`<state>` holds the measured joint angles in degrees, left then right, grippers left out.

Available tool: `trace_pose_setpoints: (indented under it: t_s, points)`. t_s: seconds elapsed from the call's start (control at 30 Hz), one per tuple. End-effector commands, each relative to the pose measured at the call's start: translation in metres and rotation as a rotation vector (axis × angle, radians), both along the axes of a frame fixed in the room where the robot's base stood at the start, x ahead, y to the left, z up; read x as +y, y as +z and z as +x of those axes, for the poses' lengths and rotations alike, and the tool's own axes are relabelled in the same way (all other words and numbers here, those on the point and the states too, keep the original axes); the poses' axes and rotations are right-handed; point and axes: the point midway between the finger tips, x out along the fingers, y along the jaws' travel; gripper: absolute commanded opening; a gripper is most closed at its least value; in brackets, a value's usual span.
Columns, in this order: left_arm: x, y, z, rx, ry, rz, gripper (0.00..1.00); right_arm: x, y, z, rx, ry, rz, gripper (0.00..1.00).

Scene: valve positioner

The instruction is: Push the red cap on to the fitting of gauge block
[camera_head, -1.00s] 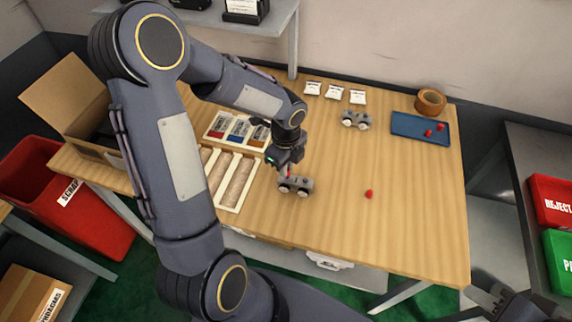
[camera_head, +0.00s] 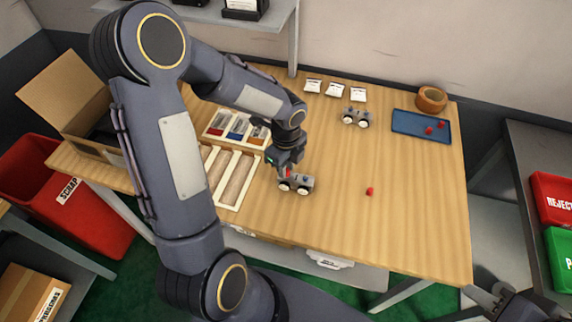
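A grey gauge block (camera_head: 302,182) with pale round fittings sits on the wooden table near the middle. My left gripper (camera_head: 285,168) points down just above its left end. A small bit of red, seemingly a red cap (camera_head: 288,173), shows at the fingertips, right at the block's upper left. I cannot tell whether the cap touches the fitting or how the fingers close on it. Another red cap (camera_head: 369,191) lies loose on the table to the right. A second grey block (camera_head: 355,117) stands further back. My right gripper (camera_head: 497,297) is at the lower right corner, away from the table.
A blue tray (camera_head: 405,133) with red caps lies at the back right, beside a brown ring-shaped bowl (camera_head: 431,99). Left of the block are a long-slotted white tray (camera_head: 240,203) and a parts tray (camera_head: 222,139). The table's right half is mostly clear.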

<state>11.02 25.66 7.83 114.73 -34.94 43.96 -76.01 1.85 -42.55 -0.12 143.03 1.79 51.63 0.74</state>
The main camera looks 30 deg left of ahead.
Motion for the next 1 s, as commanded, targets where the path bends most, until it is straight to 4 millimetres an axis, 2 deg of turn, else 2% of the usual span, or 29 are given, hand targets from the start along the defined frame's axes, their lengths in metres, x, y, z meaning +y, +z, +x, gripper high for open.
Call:
trace_pose_setpoints:
  t_s: [0.03, 0.1, 0.43, 0.8, 1.0]
  points:
    - [0.0, 0.0, 0.0, 0.0, 0.0, 0.0, 0.28, 0.0, 0.0, 0.0, 0.0, 0.0, 0.0, 0.36]
    - [0.0, 0.0, 0.0, 0.0, 0.0, 0.0, 0.37, 0.0, 0.0, 0.0, 0.0, 0.0, 0.0, 0.36]
    - [0.0, 0.004, 0.001, -0.002, 0.001, 0.001, 0.38, 0.0, 0.0, 0.0, 0.0, 0.0, 0.0, 0.36]
    - [0.0, 0.061, 0.001, -0.005, 0.0, 0.0, 0.38, 0.0, 0.001, 0.0, 0.0, 0.0, 0.0, 0.36]
    - [0.0, 0.077, 0.0, -0.001, 0.0, 0.0, 0.38, 0.0, 0.001, 0.0, 0.0, 0.0, 0.0, 0.36]
